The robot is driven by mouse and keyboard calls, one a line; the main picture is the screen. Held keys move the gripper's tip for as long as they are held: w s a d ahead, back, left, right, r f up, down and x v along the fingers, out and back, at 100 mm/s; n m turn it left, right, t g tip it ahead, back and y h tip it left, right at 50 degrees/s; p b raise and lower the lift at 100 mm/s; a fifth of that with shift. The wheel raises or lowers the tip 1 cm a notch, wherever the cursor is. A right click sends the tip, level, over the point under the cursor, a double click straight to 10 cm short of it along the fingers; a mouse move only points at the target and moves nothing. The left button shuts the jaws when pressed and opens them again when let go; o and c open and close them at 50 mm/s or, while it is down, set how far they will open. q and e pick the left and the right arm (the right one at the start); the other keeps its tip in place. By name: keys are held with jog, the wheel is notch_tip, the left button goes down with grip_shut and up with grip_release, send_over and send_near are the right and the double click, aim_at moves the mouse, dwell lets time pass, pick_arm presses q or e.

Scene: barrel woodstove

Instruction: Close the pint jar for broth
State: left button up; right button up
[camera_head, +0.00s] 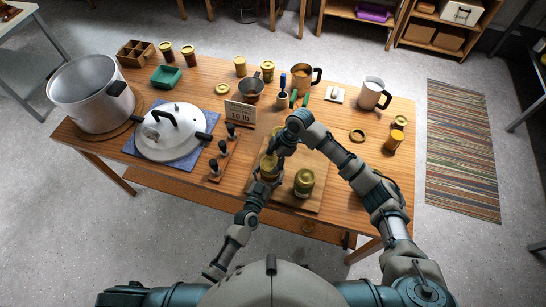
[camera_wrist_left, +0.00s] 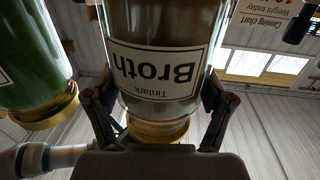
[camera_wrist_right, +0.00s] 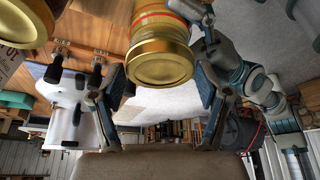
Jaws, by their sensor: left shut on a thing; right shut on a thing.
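The pint jar labelled Broth (camera_head: 265,176) stands on the wooden board with a gold lid at its top. In the left wrist view the jar (camera_wrist_left: 160,60) appears inverted, dark-filled, with the gold lid (camera_wrist_left: 158,130) at its mouth. My left gripper (camera_wrist_left: 158,108) is shut on the jar's body. My right gripper (camera_wrist_right: 160,85) comes from above and is shut on the gold lid, which also shows in the right wrist view (camera_wrist_right: 160,65). In the head view my right gripper (camera_head: 273,155) partly hides the lid. Whether the lid is tight cannot be told.
A green-filled jar with a gold lid (camera_head: 304,182) stands close to the right on the board (camera_head: 318,160). A rack of black-knobbed tools (camera_head: 223,158) and a 10 lb card (camera_head: 240,112) are to the left. A canner (camera_head: 170,135) stands farther left. A loose gold ring (camera_head: 357,135) lies right.

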jog(key=shift+f, duration=0.6)
dwell(0.5)
